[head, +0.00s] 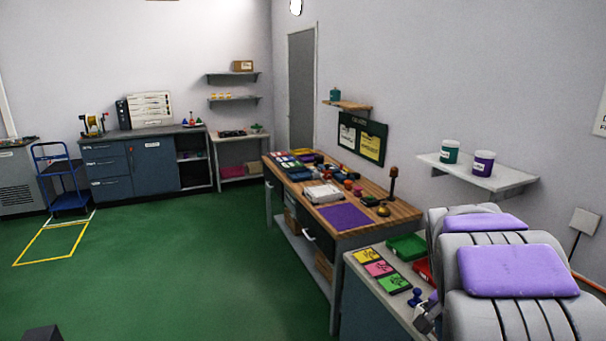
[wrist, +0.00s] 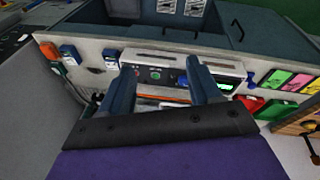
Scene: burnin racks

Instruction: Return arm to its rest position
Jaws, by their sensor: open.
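My gripper (wrist: 160,64) shows in the wrist view with its two blue fingers spread apart. Nothing is held between them. Beyond the fingers is a pale unit (wrist: 172,75) with round marks and a small lit display, on a light grey worktop. I cannot tell the exact gap between the fingertips and the unit. In the head view, grey parts with purple pads, which look like my own arm, fill the lower right; the fingers cannot be made out there.
A grey-topped bench (head: 356,262) carries coloured cards (head: 379,269), a green tray (head: 407,246) and a red tray (head: 424,270). A wooden workbench (head: 400,213) stands behind. A wall shelf (head: 510,186) holds two tubs. Green floor is clear at left, near a blue cart (head: 64,180).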

